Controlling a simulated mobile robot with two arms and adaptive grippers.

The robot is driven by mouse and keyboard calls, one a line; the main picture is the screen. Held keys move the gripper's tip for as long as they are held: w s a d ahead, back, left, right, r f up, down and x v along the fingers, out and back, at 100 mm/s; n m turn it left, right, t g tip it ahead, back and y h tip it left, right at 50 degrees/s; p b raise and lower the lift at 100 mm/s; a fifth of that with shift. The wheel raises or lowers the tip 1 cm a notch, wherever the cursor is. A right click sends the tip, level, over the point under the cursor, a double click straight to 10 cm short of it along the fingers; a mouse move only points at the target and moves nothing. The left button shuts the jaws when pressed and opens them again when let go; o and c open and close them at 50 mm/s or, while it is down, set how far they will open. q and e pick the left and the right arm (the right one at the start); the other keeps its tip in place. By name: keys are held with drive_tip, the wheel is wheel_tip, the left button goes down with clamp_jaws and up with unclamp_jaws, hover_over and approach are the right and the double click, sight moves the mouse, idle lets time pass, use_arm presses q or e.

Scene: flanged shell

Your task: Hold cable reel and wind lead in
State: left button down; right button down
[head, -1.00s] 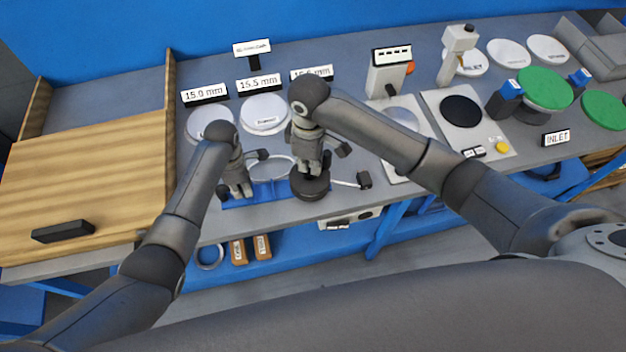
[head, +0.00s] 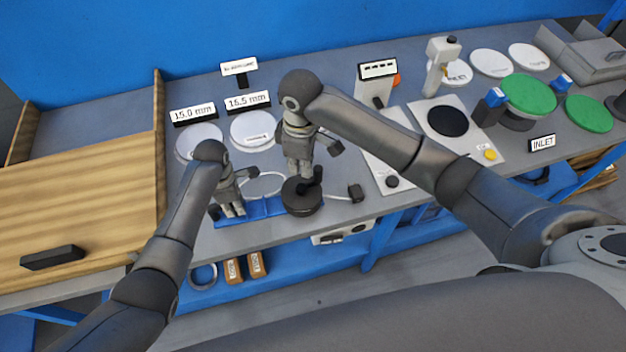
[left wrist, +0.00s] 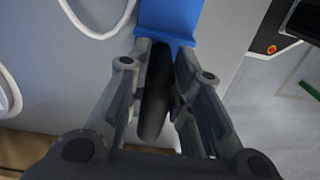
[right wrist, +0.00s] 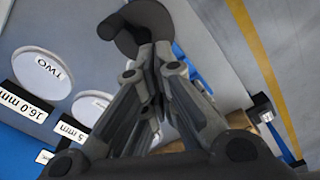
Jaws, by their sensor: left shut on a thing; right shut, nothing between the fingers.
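The dark round cable reel (head: 302,196) lies near the bench's front edge, to the right of a blue base (head: 262,209). A short dark crank knob (head: 316,182) stands up from it. A pale lead runs from its right side to a black plug (head: 355,192). My left gripper (head: 234,212) is at the base's left end, shut on a dark rounded piece (left wrist: 156,95); whether this belongs to the reel is unclear. My right gripper (head: 300,176) is shut and empty, just above the reel beside the knob. The reel's dark disc (right wrist: 150,22) shows beyond its fingertips.
A white cable loop (head: 264,186) lies behind the blue base. White discs (head: 254,130) with size signs stand further back. A grey panel (head: 388,152) is to the right. A wooden board (head: 80,200) with a black block (head: 52,258) lies at the left.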

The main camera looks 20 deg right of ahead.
use_arm(q)
drive_tip(key=shift+d, duration=0.1)
use_arm(e)
drive_tip(key=w+d+r+y, duration=0.2)
drive_tip(key=w+d+r, duration=0.1)
drive_tip(key=w, duration=0.4)
wheel_tip(320, 180, down, 6)
drive_tip(key=t, duration=0.1)
drive_tip(key=shift+w+d+f, duration=0.15)
drive_tip(key=shift+w+d, duration=0.05)
drive_tip(key=shift+w, duration=0.1)
idle(0.9)
drive_tip(key=shift+s+d+x, duration=0.1)
drive_tip(key=shift+d+x, duration=0.1)
drive_tip(key=shift+x, duration=0.8)
drive_tip(key=shift+s+d+x, duration=0.1)
drive_tip(key=shift+d+x, duration=0.1)
drive_tip(key=shift+x, duration=0.8)
drive_tip(key=shift+s+d+x, duration=0.1)
drive_tip(key=shift+d+x, duration=0.15)
drive_tip(key=shift+x, duration=0.75)
drive_tip(key=shift+f, duration=0.25)
